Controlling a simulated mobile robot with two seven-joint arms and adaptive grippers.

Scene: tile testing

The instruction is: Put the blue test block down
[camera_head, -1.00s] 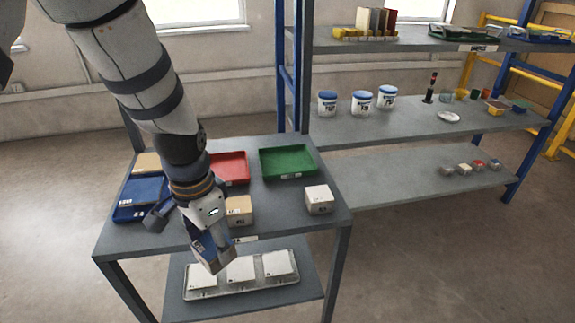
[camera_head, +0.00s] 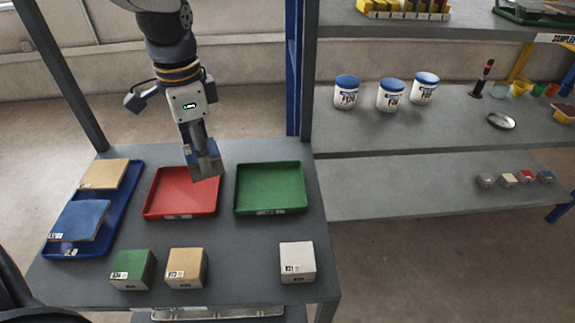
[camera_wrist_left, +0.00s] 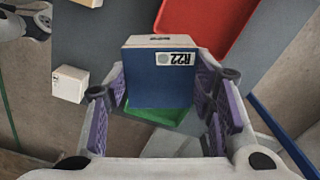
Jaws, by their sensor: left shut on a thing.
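The blue test block (camera_wrist_left: 160,85), with a white label reading R22, sits between the purple finger pads of my left gripper (camera_wrist_left: 162,108) in the wrist view. In the head view my left gripper (camera_head: 204,164) is shut on it, fingers pointing down. It is over the back right part of the red tray (camera_head: 158,208), close to the gap beside the green tray (camera_head: 271,208).
A green block (camera_head: 133,268), a tan block (camera_head: 187,266) and a white block (camera_head: 297,262) stand along the table's front. A blue tray (camera_head: 128,205) with tan and blue tiles lies at left. Shelves with jars (camera_head: 391,96) stand at right.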

